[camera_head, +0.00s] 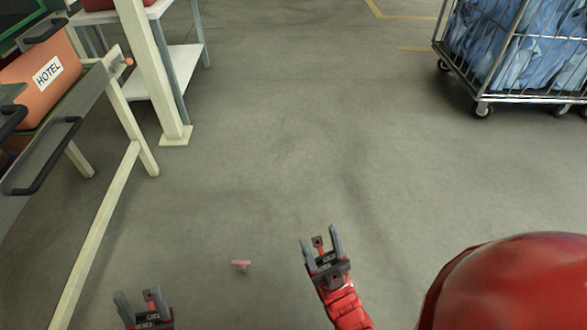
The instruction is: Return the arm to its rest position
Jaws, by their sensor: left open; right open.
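My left gripper (137,304) is at the bottom left of the head view, fingers pointing up the picture, open and empty. Only its front part shows; the rest of that arm is below the frame. My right gripper (320,243) is right of the bottom centre, open and empty, with its red wrist below it. Both grippers appear over bare floor and touch nothing that I can see. A large red rounded part of my own body fills the bottom right corner.
A slanted metal rack (62,140) holds an orange bag labelled HOTEL (30,88) at the left. A cream post (150,65) and white shelf (178,72) stand behind. A wire cart of blue bags (520,45) is top right. A small pink object (241,264) shows against clear floor.

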